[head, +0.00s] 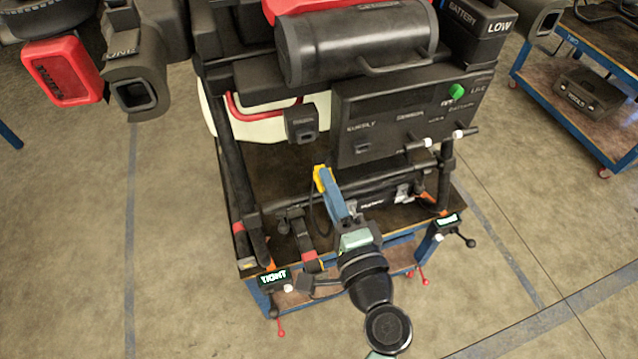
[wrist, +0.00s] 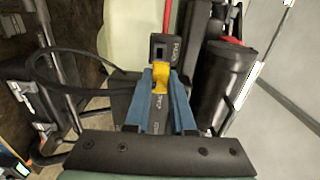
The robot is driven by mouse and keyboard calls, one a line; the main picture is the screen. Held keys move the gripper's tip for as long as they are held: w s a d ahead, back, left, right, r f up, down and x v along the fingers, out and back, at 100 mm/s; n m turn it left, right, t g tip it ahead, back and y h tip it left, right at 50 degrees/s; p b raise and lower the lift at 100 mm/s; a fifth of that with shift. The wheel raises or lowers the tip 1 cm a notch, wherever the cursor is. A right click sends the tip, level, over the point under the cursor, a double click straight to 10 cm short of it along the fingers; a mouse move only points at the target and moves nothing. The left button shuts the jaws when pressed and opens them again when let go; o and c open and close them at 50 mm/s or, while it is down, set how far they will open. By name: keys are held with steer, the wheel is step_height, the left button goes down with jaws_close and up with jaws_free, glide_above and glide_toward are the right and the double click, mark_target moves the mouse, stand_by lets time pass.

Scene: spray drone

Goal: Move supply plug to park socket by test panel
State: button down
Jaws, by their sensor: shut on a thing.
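My gripper (head: 328,190) has its blue fingers shut on the supply plug, which has a yellow part (head: 322,178) and a dark body. In the wrist view the plug (wrist: 160,82) sits between the fingers (wrist: 158,98), with a black cable looping to the left. The park socket (head: 303,124) is a small dark block left of the test panel (head: 400,128). In the wrist view the park socket (wrist: 163,48) is straight beyond the yellow part, almost in line. The head view shows a gap between them; the wrist view does not show whether they touch.
Dark frame legs (head: 236,165) stand on the bench (head: 245,264) on both sides of my arm. A black cylinder (head: 358,45) lies above the panel. Another trolley (head: 590,50) stands at right.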

steer(key=shift+d, duration=0.1)
steer(key=shift+x, duration=2.95)
steer(key=shift+b+x, duration=0.7)
steer(key=shift+x, duration=0.5)
steer(key=c, duration=0.7)
jaws_free()
steer(key=shift+f, duration=0.1)
steer(key=b+v, duration=0.3)
steer(key=v, duration=1)
steer(key=shift+w, duration=0.1)
